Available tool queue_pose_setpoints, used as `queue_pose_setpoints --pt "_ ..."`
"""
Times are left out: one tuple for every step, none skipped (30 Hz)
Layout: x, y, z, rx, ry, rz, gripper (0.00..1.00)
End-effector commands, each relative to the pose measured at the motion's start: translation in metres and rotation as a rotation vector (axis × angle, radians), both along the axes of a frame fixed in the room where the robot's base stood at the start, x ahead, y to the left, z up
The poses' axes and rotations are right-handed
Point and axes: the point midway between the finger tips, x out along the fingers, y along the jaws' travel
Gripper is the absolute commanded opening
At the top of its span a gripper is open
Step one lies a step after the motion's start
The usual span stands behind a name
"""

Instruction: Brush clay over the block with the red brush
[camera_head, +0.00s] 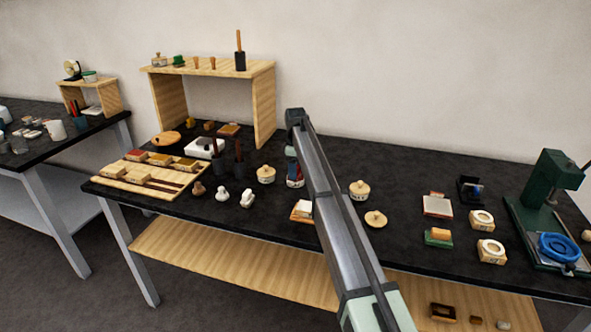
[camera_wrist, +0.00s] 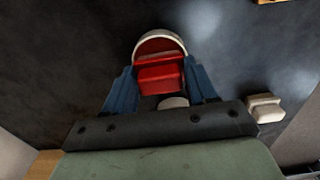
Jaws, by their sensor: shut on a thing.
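My gripper (camera_wrist: 160,82) is shut on a red thing (camera_wrist: 158,76) with a rounded white rim, held between its two blue fingers. I cannot tell from its shape whether it is the red brush. In the head view my gripper (camera_head: 294,170) is mostly behind my own arm, low over the middle of the black table, with blue, red and white showing there. A pale block with a red edge (camera_head: 437,205) lies farther right. I cannot tell which block is the task's.
A green press (camera_head: 548,195) with a blue ring is at the right end. A wooden tray (camera_head: 135,183) and dark cups are at the left, before a wooden shelf (camera_head: 207,68).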

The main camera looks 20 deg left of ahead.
Motion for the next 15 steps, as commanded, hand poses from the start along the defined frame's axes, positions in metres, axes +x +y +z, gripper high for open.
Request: queue_pose_setpoints --pt "0.0 0.0 0.003 0.0 0.0 0.0 0.32" --pt "0.0 0.0 0.004 0.0 -0.001 0.0 0.32" --pt "0.0 0.0 0.007 0.0 -0.001 0.0 0.32" --pt "0.0 0.0 0.008 0.001 -0.001 0.0 0.32" --pt "0.0 0.0 0.011 0.001 -0.001 0.0 0.32" --pt "0.0 0.0 0.013 0.001 -0.001 0.0 0.32" --pt "0.001 0.0 0.015 0.001 -0.002 0.0 0.32" --pt "0.001 0.0 0.017 0.001 -0.002 0.0 0.32" --pt "0.0 0.0 0.02 0.001 -0.002 0.0 0.32" --pt "0.0 0.0 0.022 0.001 -0.002 0.0 0.32" --pt "0.001 0.0 0.024 0.001 -0.002 0.0 0.32" --pt "0.001 0.0 0.027 0.001 -0.002 0.0 0.32" --pt "0.0 0.0 0.029 0.001 -0.002 0.0 0.32" --pt "0.0 0.0 0.031 0.001 -0.001 0.0 0.32" --pt "0.0 0.0 0.033 0.001 -0.001 0.0 0.32"
